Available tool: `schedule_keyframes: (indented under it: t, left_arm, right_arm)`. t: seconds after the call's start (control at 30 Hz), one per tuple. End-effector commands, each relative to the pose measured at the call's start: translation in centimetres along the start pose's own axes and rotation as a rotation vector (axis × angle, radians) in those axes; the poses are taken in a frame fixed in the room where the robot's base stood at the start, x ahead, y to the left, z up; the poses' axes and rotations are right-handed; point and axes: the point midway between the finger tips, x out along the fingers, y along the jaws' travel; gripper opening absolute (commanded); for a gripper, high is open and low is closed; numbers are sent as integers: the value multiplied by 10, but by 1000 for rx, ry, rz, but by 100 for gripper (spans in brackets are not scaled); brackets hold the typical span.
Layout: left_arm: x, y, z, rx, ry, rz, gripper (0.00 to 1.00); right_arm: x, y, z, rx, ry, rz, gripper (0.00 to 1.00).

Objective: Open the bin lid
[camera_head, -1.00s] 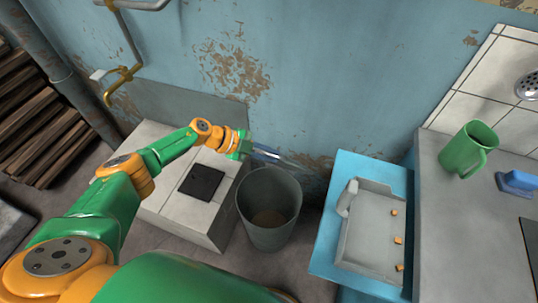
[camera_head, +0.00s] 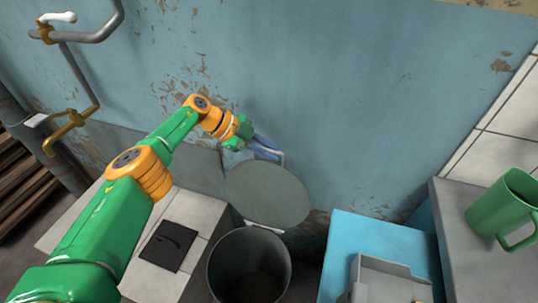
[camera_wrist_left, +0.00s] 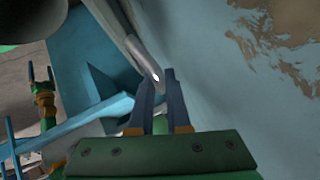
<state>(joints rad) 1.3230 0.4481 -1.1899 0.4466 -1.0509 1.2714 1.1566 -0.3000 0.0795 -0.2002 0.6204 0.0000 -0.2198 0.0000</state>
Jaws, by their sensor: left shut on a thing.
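The grey bin (camera_head: 228,270) stands on the floor by the wall, with its round mouth uncovered. Its round grey lid (camera_head: 267,193) is raised behind the mouth, tilted up towards the wall with its broad face in view. My left gripper (camera_head: 268,148) is behind the lid's upper edge, shut on the lid handle. In the left wrist view, a pale metal bar, seemingly the handle (camera_wrist_left: 143,55), runs to the left fingertips (camera_wrist_left: 157,88). My right gripper (camera_wrist_left: 41,76) shows small at the left of that view, its fingers apart and empty.
A tiled block with a dark plate (camera_head: 168,245) stands left of the bin. A blue cabinet with a grey sink (camera_head: 385,270) is at its right. A green mug (camera_head: 500,208) stands on the right counter. Pipes (camera_head: 75,70) run along the wall at the upper left.

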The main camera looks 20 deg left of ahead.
Motion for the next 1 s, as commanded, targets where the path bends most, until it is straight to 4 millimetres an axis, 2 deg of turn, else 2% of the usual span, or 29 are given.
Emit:
schedule_keyframes:
  t: [0.53,0.57,0.67,0.9,1.0]
  left_arm:
    - [1,0,1,1,1,-1,0]
    - [1,0,1,1,1,-1,17]
    - [1,0,1,1,1,-1,44]
    - [1,0,1,1,0,1,45]
    - [-12,-1,0,1,-2,0,45]
  right_arm:
    - [2,0,1,0,-1,1,84]
    - [2,0,1,0,-1,1,84]
    - [2,0,1,0,-1,1,84]
    - [2,0,1,0,-1,1,84]
    - [-6,1,0,0,-1,1,84]
